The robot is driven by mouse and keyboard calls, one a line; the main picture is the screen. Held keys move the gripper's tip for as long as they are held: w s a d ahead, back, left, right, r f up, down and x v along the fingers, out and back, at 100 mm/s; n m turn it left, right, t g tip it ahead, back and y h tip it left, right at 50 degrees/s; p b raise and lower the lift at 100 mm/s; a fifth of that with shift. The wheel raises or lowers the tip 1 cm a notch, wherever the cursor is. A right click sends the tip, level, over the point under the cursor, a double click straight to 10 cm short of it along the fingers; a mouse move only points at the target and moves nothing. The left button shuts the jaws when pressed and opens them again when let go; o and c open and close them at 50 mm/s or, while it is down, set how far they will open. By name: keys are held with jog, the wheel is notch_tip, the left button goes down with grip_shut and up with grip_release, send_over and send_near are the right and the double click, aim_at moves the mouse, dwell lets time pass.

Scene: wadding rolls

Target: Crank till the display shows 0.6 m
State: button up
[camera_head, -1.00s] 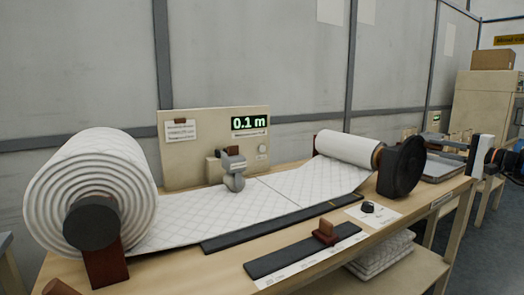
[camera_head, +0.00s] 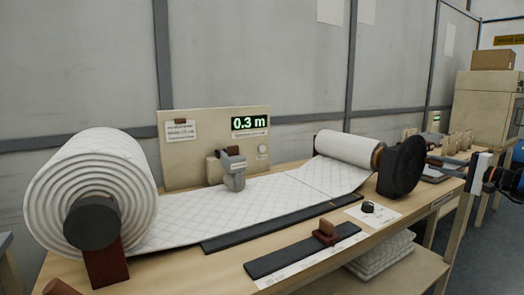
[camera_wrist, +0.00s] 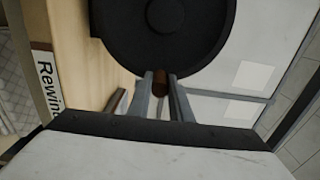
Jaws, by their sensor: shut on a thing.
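The green-lit display (camera_head: 250,123) on the beige panel reads 0.3 m. The quilted white wadding (camera_head: 240,200) runs from the large roll (camera_head: 85,185) at left to the small roll (camera_head: 348,146) at right. A black crank disc (camera_head: 402,165) stands at the end of the small roll. My gripper (camera_wrist: 160,83) is shut on the brown crank handle (camera_wrist: 161,88) at the disc's edge. In the head view my gripper (camera_head: 440,160) reaches the disc's right side, and its fingertips are small there. A grey measuring head (camera_head: 234,172) sits over the wadding.
A dark strip (camera_head: 275,228) runs along the wadding's front edge. A second dark bar (camera_head: 290,257) with a brown block lies at the front. A black knob (camera_head: 367,207) sits on a white card. Folded wadding (camera_head: 382,255) lies on the lower shelf.

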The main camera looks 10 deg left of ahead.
jog(key=shift+s+a+f, duration=0.1)
jog(key=shift+a+f, duration=0.05)
jog(key=shift+f, duration=1)
jog(key=shift+s+a+f, duration=0.1)
jog(key=shift+f, duration=1)
jog(key=shift+s+a+f, duration=0.3)
jog(key=shift+a+f, duration=0.1)
jog(key=shift+f, duration=0.25)
jog(key=shift+s+a+f, duration=0.35)
jog(key=shift+a+f, duration=0.05)
jog(key=shift+f, duration=0.2)
jog(key=shift+s+a+f, duration=0.3)
jog(key=shift+a+f, duration=0.1)
jog(key=shift+f, duration=0.25)
jog(key=shift+s+a+f, duration=0.45)
jog(key=shift+s+a, duration=0.25)
jog(key=shift+a, duration=0.15)
jog(key=shift+s+a+f, duration=0.4)
jog(key=shift+s+a, duration=0.25)
jog(key=shift+a, duration=0.2)
jog(key=shift+s+a, duration=0.55)
jog(key=shift+a, duration=0.2)
jog(key=o, duration=1)
jog(key=shift+c, duration=0.2)
jog(key=shift+f, duration=0.1)
jog(key=shift+c, duration=0.2)
jog(key=shift+f, duration=0.15)
jog(key=shift+c, duration=0.5)
